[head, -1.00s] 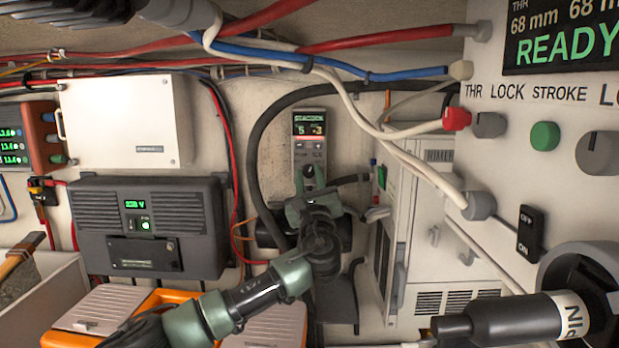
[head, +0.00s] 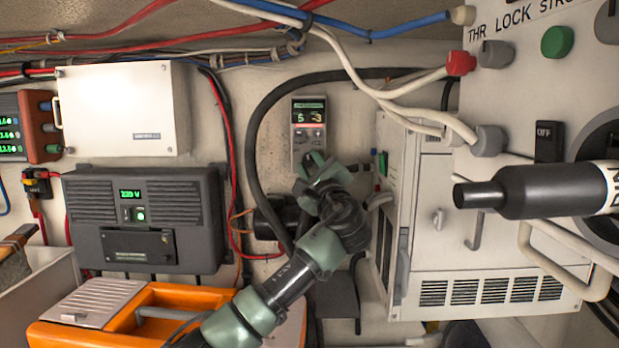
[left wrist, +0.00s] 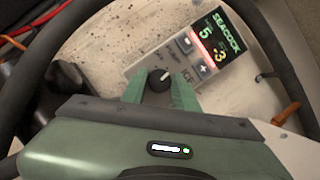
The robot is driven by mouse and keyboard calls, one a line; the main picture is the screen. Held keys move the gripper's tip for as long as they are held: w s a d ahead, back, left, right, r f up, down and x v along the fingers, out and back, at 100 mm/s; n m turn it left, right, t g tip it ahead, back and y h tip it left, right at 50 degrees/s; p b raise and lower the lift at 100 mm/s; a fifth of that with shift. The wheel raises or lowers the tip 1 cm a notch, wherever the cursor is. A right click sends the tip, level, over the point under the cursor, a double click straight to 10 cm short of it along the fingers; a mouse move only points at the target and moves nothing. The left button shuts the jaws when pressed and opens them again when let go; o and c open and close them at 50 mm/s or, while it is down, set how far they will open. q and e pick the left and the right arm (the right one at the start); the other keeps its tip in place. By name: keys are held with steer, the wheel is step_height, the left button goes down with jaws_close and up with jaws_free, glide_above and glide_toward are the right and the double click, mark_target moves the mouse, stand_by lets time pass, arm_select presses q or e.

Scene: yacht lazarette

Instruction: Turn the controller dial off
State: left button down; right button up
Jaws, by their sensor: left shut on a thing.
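The seacock controller (head: 309,116) is a light grey upright box on the back wall with a lit green display and a red strip. It also shows tilted in the left wrist view (left wrist: 207,48). Its small black dial (left wrist: 158,80) has a white mark on its upper right side in that view. My left gripper (left wrist: 159,86) is shut on the dial, with one green finger at each side of it. In the head view my left gripper (head: 318,170) covers the controller's lower part and hides the dial. My right gripper is not in view.
A thick black hose (head: 257,130) arches around the controller. A white cabinet (head: 480,225) stands close on the right, below a panel with knobs and a black handle (head: 535,190). A dark inverter box (head: 145,218) and an orange toolbox (head: 165,300) are at left.

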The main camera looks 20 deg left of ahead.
arm_select(q)
steer(key=shift+d+f+n+g+b, duration=0.15)
steer(key=shift+n+g+b, duration=0.3)
steer(key=shift+n, duration=0.75)
steer(key=n+g, duration=0.1)
steer(key=n, duration=0.3)
steer(key=n+g, duration=0.1)
steer(key=n, duration=0.1)
steer(key=shift+r+n+g, duration=0.25)
steer(key=shift+r+n, duration=0.05)
steer(key=shift+r, duration=0.05)
steer(key=shift+n+g+h+p, duration=0.35)
steer(key=shift+n+g+h, duration=0.25)
steer(key=shift+n, duration=1)
steer(key=c, duration=1.1)
jaws_free()
steer(key=shift+w, duration=0.15)
